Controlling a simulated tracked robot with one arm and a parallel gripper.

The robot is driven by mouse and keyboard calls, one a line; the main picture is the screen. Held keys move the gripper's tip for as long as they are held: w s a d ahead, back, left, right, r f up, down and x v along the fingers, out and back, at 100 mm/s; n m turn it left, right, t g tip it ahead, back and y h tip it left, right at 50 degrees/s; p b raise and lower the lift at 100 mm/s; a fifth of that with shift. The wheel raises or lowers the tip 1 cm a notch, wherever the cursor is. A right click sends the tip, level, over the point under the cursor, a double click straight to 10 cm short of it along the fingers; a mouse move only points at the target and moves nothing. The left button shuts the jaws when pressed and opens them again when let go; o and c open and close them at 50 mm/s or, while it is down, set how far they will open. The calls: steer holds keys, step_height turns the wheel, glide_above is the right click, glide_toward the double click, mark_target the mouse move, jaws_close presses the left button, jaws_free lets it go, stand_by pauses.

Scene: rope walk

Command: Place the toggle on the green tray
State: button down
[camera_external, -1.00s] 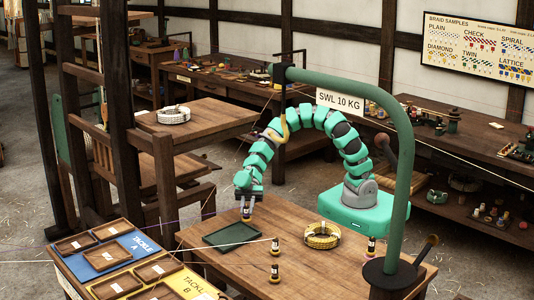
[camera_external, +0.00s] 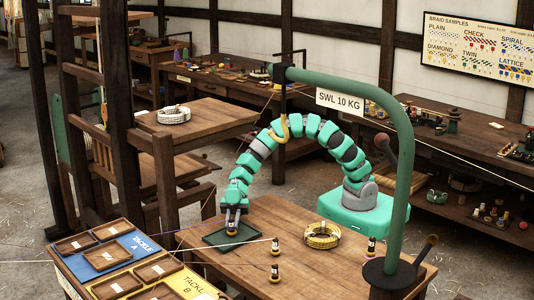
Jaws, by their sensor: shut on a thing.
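The green tray (camera_external: 248,237) lies flat on the wooden table, near its left edge. My gripper (camera_external: 232,231) points down over the left part of the tray, its fingertips low at the tray's floor. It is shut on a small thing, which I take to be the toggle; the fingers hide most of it. I cannot tell whether it touches the tray.
A coil of yellow rope (camera_external: 322,235) lies right of the tray. The green crane post (camera_external: 402,170) rises at the table's right. Compartment trays (camera_external: 108,257) are at lower left.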

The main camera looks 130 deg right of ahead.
steer(key=shift+f, duration=0.1)
steer(key=c, duration=1.3)
jaws_free()
steer(key=shift+o, duration=0.2)
steer(key=shift+r, duration=0.2)
steer(key=b+v, duration=0.2)
steer(key=v, duration=0.5)
steer(key=shift+s+d, duration=0.1)
steer(key=shift+s, duration=0.1)
